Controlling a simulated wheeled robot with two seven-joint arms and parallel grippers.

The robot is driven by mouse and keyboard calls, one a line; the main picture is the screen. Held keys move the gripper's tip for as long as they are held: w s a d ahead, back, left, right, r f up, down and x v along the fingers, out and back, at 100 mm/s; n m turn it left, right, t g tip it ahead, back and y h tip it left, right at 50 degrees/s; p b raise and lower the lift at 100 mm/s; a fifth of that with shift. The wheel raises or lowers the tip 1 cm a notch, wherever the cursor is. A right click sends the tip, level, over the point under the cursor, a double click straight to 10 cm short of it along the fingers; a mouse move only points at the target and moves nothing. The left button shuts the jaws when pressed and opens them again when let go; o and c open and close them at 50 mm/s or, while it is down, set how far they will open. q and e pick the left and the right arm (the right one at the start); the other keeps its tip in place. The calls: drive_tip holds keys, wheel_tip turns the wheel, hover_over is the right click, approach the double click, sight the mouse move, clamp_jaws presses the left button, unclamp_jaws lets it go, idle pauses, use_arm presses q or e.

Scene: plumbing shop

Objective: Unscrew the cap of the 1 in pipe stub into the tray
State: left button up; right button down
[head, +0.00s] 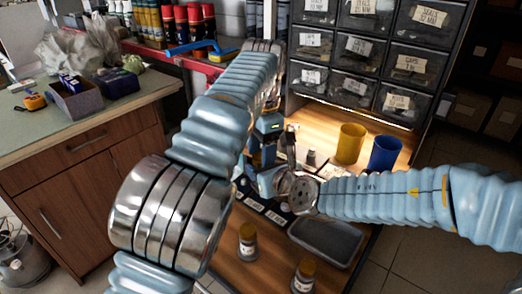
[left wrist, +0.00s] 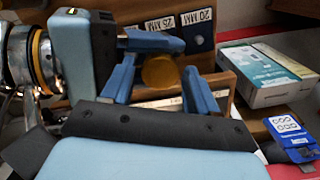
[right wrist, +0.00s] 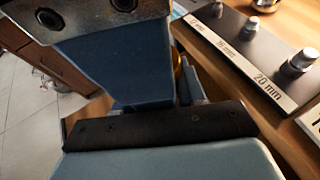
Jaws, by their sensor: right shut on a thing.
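A round orange-yellow cap (left wrist: 160,72) shows between the two blue fingers of my left gripper (left wrist: 158,84) in the left wrist view. Those fingers stand apart, with gaps beside the cap. My right gripper (right wrist: 178,92) is shut on what seems to be the capped pipe stub, mostly hidden by its fingers; a sliver of yellow shows there. In the head view my left gripper (head: 266,130) points down above my right gripper (head: 268,182). The dark tray (head: 325,243) lies empty on the bench, right of and nearer than the grippers.
A yellow cup (head: 350,143) and a blue cup (head: 384,154) stand behind. A labelled fittings rack (right wrist: 245,60) is close to my right gripper.

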use_arm(q)
drive_tip(key=c, duration=0.7)
drive_tip(key=o, duration=1)
drive_tip(key=shift+c, duration=0.2)
drive_tip(key=shift+r, duration=0.1)
